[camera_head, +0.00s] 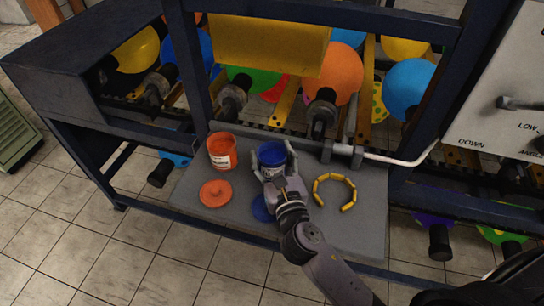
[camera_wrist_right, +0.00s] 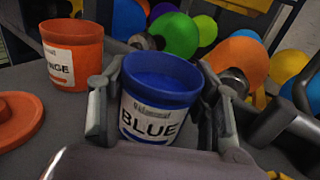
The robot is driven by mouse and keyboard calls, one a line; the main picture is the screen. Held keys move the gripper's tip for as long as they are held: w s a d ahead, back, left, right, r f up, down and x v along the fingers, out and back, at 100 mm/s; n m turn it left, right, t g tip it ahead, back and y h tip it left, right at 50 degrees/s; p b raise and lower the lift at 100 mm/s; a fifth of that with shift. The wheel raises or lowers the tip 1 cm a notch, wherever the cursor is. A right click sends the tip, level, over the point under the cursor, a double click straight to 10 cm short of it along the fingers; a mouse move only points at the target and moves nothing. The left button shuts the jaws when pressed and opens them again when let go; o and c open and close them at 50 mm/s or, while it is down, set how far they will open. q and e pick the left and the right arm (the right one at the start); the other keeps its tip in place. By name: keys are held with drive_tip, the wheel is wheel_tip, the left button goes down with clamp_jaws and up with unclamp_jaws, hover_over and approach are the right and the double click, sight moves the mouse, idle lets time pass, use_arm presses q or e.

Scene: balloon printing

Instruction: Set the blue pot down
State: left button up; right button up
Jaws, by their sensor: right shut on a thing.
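The blue pot (camera_head: 271,155) has a white label reading BLUE and is open at the top. It is upright over the grey shelf (camera_head: 350,222); I cannot tell whether its base touches the shelf. My right gripper (camera_head: 269,168) is shut on the blue pot. In the right wrist view the blue pot (camera_wrist_right: 158,95) sits between the two fingers of the right gripper (camera_wrist_right: 158,115), one on each side. My left gripper is not in view.
An orange pot (camera_head: 222,150) stands left of the blue pot, with an orange lid (camera_head: 215,193) in front. A blue lid (camera_head: 262,209) lies partly behind my right arm. A yellow segmented ring (camera_head: 335,191) lies to the right. Balloons on a machine frame rise behind the shelf.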

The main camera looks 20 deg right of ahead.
drive_tip(key=shift+f, duration=0.15)
drive_tip(key=o, duration=1)
drive_tip(key=shift+c, duration=0.2)
drive_tip(key=o, duration=0.4)
drive_tip(key=shift+c, duration=0.2)
